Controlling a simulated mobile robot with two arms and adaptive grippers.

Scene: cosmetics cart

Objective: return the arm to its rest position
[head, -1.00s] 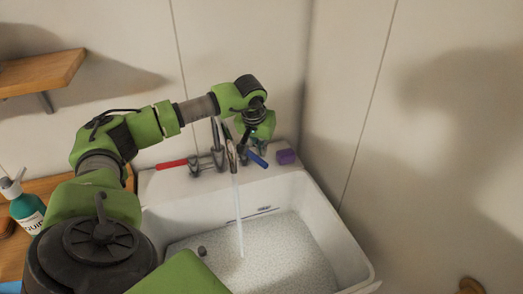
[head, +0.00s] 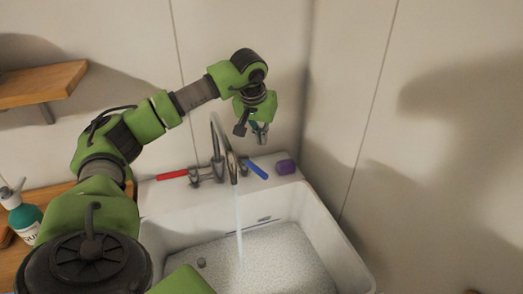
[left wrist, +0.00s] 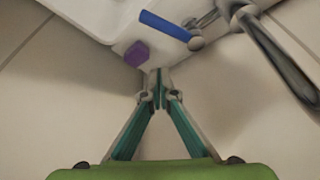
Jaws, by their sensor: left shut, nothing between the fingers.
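My left arm (head: 150,118) reaches in from the left over the white sink. Its gripper (head: 260,138) is raised above the back ledge, near the wall corner, apart from the tap and handles. In the left wrist view my left gripper (left wrist: 156,75) has its fingertips together, with nothing between them. My right gripper is not in view.
The sink (head: 325,250) holds water, and a stream runs from the tap (head: 217,145). A red handle (head: 172,175), a blue handle (head: 257,170) and a purple block (head: 285,166) are at its back. A soap bottle (head: 24,214) stands left. A wooden shelf (head: 45,78) hangs upper left.

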